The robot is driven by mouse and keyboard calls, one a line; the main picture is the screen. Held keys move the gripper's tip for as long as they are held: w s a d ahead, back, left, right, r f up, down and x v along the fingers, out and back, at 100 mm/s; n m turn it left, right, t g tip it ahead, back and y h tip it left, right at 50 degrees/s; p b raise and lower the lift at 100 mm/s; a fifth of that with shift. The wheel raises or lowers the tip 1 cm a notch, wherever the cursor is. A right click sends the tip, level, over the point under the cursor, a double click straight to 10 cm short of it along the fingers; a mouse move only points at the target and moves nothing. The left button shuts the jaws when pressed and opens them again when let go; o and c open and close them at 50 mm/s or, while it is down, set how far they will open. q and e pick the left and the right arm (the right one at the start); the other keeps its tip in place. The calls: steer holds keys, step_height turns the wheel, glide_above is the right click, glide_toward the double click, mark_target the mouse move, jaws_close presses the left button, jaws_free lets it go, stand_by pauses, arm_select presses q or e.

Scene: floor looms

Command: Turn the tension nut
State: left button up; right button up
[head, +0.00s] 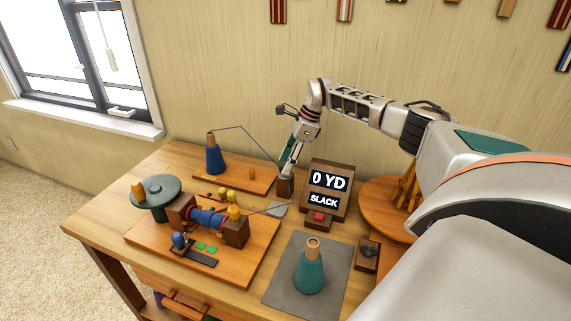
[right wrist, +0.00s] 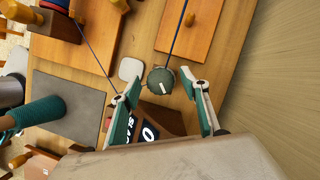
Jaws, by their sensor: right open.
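The tension nut, a round grey-green knob with a pale mark (right wrist: 161,80), shows between the fingertips of my right gripper (right wrist: 160,73) in the right wrist view. The fingers are open, with a small gap on each side of the knob; I cannot tell their height over it. In the head view the right gripper (head: 288,164) points down at the top of a brown post (head: 285,187) and hides the knob. Blue yarn runs from the blue cone (head: 215,160) over a wire guide, past the post, to the winder (head: 207,218). My left gripper is out of view.
A display (head: 328,183) reading "0 YD" and "SLACK" stands close right of the post. A teal cone (head: 310,272) stands on a grey mat (head: 278,291) in front. A round wooden stand (head: 377,207) is at right. A pale square pad (head: 277,209) lies before the post.

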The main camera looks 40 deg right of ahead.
steer(key=shift+w+a+f, duration=0.1)
steer(key=shift+a+f, duration=0.1)
steer(key=shift+f, duration=0.3)
steer(key=c, duration=1.1)
